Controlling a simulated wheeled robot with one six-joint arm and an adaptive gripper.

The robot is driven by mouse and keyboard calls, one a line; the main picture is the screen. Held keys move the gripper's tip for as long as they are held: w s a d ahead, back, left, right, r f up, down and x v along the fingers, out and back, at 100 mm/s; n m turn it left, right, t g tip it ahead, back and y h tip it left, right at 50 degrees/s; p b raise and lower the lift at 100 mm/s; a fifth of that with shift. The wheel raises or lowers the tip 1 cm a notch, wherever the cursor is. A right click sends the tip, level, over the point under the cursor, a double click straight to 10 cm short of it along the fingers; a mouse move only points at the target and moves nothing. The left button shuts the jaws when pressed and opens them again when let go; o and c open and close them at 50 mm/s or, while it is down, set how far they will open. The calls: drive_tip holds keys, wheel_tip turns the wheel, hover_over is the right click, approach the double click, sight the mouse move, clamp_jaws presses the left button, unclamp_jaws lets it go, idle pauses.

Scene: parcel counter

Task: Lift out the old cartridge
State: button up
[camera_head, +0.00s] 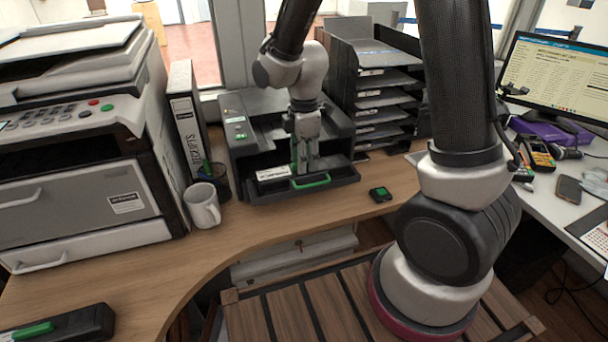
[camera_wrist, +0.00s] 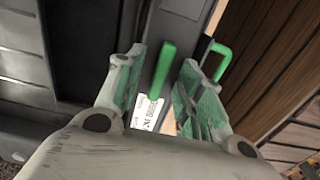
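The dark printer (camera_head: 240,115) stands at the middle of the desk with its front tray pulled out; the tray has a green handle (camera_head: 310,181), also in the wrist view (camera_wrist: 222,58). The old cartridge, dark with a white label (camera_head: 272,173), lies in the tray, partly hidden by my gripper (camera_head: 304,160). In the wrist view, its upright green tab (camera_wrist: 163,70) stands between the two fingers of my gripper (camera_wrist: 160,85). The fingers are apart, with gaps beside the tab. Another dark cartridge with a green tab (camera_head: 33,332) lies at the desk's front left.
A white mug (camera_head: 203,206) and a pen cup (camera_head: 216,180) stand close left of the printer. A large copier (camera_head: 80,150) fills the left, and a tray rack (camera_head: 372,85) stands behind right. A small dark device (camera_head: 380,194) lies right of the tray. The front desk is mostly clear.

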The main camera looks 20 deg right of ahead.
drive_tip(key=shift+f, duration=0.15)
drive_tip(key=shift+c, duration=0.3)
clamp_jaws()
